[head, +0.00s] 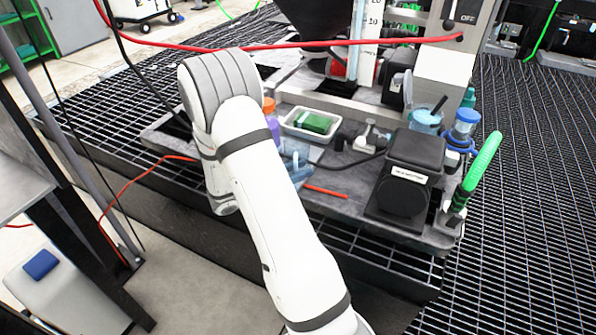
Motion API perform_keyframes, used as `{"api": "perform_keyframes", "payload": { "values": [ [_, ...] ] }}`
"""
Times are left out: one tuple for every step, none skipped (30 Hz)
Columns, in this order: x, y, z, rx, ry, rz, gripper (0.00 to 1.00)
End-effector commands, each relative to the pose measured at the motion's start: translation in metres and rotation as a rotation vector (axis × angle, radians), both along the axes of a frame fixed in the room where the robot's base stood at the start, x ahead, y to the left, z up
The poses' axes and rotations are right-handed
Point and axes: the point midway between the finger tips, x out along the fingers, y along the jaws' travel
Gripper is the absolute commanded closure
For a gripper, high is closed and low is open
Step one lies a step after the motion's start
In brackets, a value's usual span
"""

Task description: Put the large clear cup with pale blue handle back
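A pale blue, partly see-through object (297,168) shows just right of my arm on the grey bench top. My arm covers part of it, so I cannot tell whether it is the large clear cup or its handle. A clear bluish cup (425,121) with a dark stick in it stands at the right, beside the grey post. I cannot make out a pale blue handle on it. My white arm bends over the left part of the bench. My gripper is hidden behind the arm, and its fingers do not show.
A white tray (289,122) with a green block stands behind the arm. A black scale-like device (404,196), a blue-capped bottle (466,122) and a green-handled tool (482,163) crowd the right. A red hose (300,44) crosses above. Dark grating (530,200) surrounds the bench.

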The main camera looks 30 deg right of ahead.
Motion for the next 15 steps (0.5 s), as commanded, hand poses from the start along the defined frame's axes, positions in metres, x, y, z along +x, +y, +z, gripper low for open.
{"api": "perform_keyframes", "payload": {
  "values": [
    [0.0,0.0,0.0,0.0,0.0,0.0,0.69],
    [0.0,0.0,0.0,0.0,0.0,0.0,0.69],
    [0.0,0.0,0.0,0.0,0.0,0.0,0.69],
    [0.0,0.0,0.0,0.0,0.0,0.0,0.69],
    [0.0,0.0,0.0,0.0,0.0,0.0,0.69],
    [0.0,0.0,0.0,0.0,0.0,0.0,0.69],
    [0.0,0.0,0.0,0.0,0.0,-0.001,0.69],
    [0.0,0.0,0.001,0.0,0.0,-0.001,0.69],
    [0.0,0.0,0.003,0.0,0.0,-0.001,0.69],
    [0.0,0.0,0.006,0.0,-0.001,-0.001,0.69],
    [0.001,0.003,0.005,0.0,0.001,0.001,0.69],
    [0.002,0.008,0.004,0.0,0.001,0.003,0.69],
    [0.002,0.013,0.005,-0.001,0.001,0.003,0.69],
    [0.003,0.018,0.005,-0.001,0.0,0.003,0.69],
    [0.003,0.026,0.005,-0.001,0.0,0.005,0.69]
  ]
}}
